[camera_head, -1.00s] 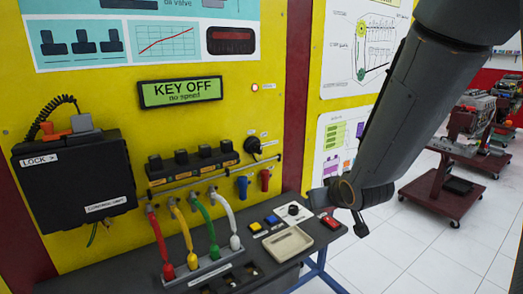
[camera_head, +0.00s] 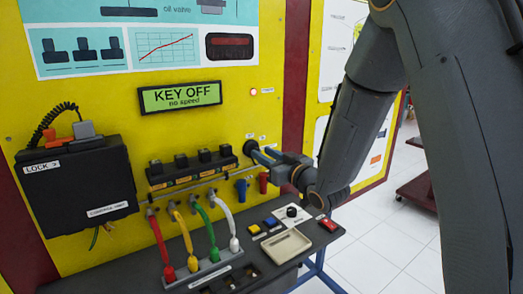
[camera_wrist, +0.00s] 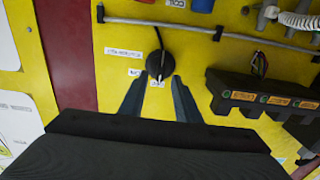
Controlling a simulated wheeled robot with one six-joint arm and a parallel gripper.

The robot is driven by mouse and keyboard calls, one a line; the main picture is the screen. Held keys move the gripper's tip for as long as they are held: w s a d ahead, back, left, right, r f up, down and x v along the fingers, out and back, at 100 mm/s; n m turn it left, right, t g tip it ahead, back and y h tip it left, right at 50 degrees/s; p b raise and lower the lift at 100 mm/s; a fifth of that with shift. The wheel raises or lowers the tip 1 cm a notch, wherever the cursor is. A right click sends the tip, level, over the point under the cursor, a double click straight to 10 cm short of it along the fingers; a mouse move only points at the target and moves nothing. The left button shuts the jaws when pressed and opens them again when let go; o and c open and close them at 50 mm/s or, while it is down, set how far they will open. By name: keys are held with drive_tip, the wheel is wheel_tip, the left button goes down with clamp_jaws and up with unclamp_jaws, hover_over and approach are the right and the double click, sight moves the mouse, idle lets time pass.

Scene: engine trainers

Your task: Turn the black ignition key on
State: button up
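The black ignition key (camera_wrist: 160,65) sits on a round black switch on the yellow panel, with small white labels around it, in the wrist view. In the head view a black part of it (camera_head: 250,147) shows just past my fingertips. My gripper (camera_head: 262,156) points at the panel there. In the wrist view my gripper (camera_wrist: 154,80) is open, its two fingers apart on either side of the key's lower end. I cannot tell whether they touch it. The display (camera_head: 180,96) reads "KEY OFF, no speed".
Blue and red plugs (camera_head: 242,188) hang just below the key. A black coil row (camera_head: 192,168) and a metal rail lie left of it. A dark bench (camera_head: 110,275) carries a beige tray (camera_head: 286,246) and a red button (camera_head: 328,225). A black lock box (camera_head: 78,185) is at left.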

drive_tip(key=shift+x, duration=1.1)
clamp_jaws()
drive_tip(key=m, duration=1.1)
drive_tip(key=shift+w+d+f+m, duration=0.2)
drive_tip(key=shift+w+d+m, duration=0.05)
drive_tip(key=shift+d+m, duration=0.05)
drive_tip(key=shift+m, duration=0.3)
